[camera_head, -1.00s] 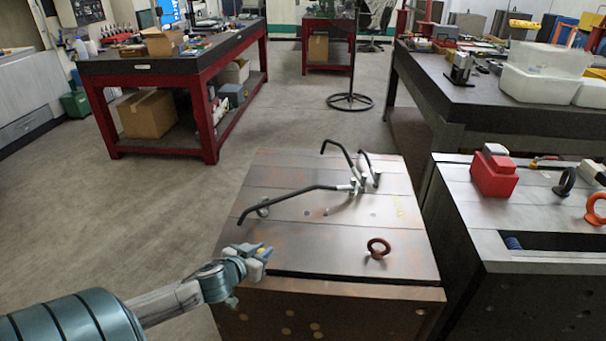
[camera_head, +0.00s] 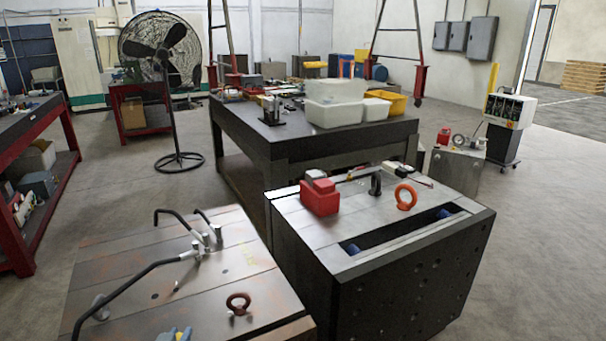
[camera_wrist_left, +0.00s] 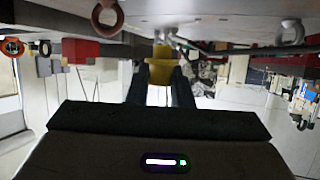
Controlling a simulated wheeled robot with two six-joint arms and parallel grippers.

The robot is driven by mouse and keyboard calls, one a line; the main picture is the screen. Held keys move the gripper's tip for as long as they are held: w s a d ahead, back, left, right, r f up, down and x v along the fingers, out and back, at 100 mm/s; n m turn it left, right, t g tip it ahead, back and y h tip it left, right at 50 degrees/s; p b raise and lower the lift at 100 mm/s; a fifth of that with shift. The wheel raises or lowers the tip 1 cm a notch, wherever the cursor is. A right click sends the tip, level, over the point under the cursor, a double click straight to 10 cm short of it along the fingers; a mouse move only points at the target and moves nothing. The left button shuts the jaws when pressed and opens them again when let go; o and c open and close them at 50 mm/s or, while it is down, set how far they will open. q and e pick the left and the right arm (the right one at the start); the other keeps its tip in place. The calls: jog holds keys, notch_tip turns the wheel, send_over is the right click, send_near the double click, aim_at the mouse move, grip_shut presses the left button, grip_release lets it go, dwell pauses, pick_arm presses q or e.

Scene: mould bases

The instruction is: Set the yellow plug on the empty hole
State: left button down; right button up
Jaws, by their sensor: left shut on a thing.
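The yellow plug (camera_wrist_left: 161,72) is held between the two dark fingers of my left gripper (camera_wrist_left: 160,85) in the left wrist view, where the scene appears upside down. In the head view only the tip of my left gripper (camera_head: 176,335) shows at the bottom edge, over the front of the nearer-left mould base (camera_head: 130,262). That base's steel top has small dark spots; I cannot tell which is the empty hole. My right gripper is out of view.
Black bent rods (camera_head: 130,283) and a rusty eyebolt (camera_head: 238,303) stand on the left base. The right mould base (camera_head: 290,215) carries a red block (camera_head: 320,198), an orange eyebolt (camera_head: 405,197) and a long slot. A dark table (camera_head: 240,128) stands behind.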

pick_arm(q)
jog(key=w+d+r+m+h, duration=0.1)
jog(key=w+d+r+h, duration=0.1)
jog(key=d+r, duration=0.6)
jog(key=shift+w+d+m, duration=0.15)
jog(key=shift+d+m, duration=0.25)
jog(key=shift+d, duration=0.85)
jog(key=shift+r, duration=0.1)
